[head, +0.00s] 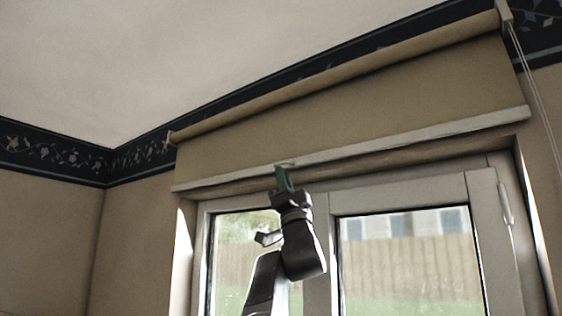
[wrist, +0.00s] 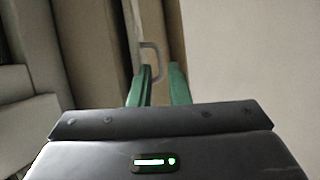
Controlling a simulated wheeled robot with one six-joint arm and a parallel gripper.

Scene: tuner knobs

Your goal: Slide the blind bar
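The blind bar (head: 400,141) is a long pale slat along the lower edge of the tan blind (head: 350,95), above the window. A small grey loop handle (wrist: 158,62) sticks out from the bar. In the head view my gripper (head: 284,178) reaches up from below to the bar near this handle, and its green fingers look close to it. In the wrist view my gripper (wrist: 162,68) has its two green fingers apart.
The blind hangs from a roller (head: 330,76) under the ceiling. A cord (head: 540,105) hangs at the far right. Below the bar are the window frame (head: 318,225) and its handle (head: 505,203). The wall (head: 50,225) at left is clear.

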